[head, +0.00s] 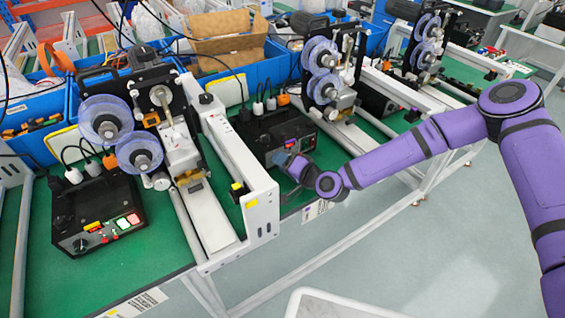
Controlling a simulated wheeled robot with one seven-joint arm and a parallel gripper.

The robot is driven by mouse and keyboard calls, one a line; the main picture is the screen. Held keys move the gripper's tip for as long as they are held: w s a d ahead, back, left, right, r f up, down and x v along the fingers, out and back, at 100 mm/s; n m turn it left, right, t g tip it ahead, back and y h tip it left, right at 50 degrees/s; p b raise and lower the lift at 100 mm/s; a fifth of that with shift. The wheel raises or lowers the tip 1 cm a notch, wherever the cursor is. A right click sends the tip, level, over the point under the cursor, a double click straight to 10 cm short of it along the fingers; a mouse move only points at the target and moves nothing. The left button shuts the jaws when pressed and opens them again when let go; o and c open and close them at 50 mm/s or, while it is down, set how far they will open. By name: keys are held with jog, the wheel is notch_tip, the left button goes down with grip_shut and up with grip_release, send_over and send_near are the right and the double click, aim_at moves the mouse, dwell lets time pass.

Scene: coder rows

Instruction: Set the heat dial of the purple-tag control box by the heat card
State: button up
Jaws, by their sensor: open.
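A black control box (262,133) stands on the green bench at centre, with orange and white plugs on its top. My gripper (283,160) is open at the lower front of this box. It covers part of the front, so the heat dial there is hidden, and I cannot tell whether it touches. A small purplish mark shows on the front, too small to confirm as a tag. A second black control box (75,208) at left has a yellow tag, lit buttons and a dark dial (80,245). A white card (317,210) hangs on the bench edge below the centre box; its print is unreadable.
A white machine frame (262,208) stands between the two boxes, left of my gripper. Coder machines with clear purple reels (103,120) stand behind. Another printed card (140,303) is on the left bench edge. The grey floor at right is clear.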

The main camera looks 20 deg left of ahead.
jog(key=v, duration=1)
jog(key=shift+s+d, duration=0.15)
jog(key=shift+d, duration=0.15)
jog(key=shift+d+r+n+g, duration=0.15)
jog(key=shift+d+n+g, duration=0.15)
jog(key=shift+d+n, duration=0.15)
jog(key=w+d+r+n+g+h, duration=0.1)
jog(key=w+d+r+n+h, duration=0.1)
jog(key=d+r+h, duration=0.55)
jog(key=w+d+r+n+h, duration=0.25)
jog(key=d+r, duration=0.25)
jog(key=d, duration=0.6)
jog(key=s+d+r+m+h, duration=0.2)
jog(key=s+d+r+h, duration=0.25)
jog(key=d+r, duration=0.8)
jog(key=s+d+r+m, duration=0.1)
jog(key=s+d+r, duration=0.2)
jog(key=s+r, duration=0.4)
jog(key=s+d+r+m, duration=0.2)
jog(key=s+d+r, duration=0.2)
jog(key=s+r, duration=0.4)
jog(key=s, duration=0.6)
jog(key=shift+s+d, duration=0.2)
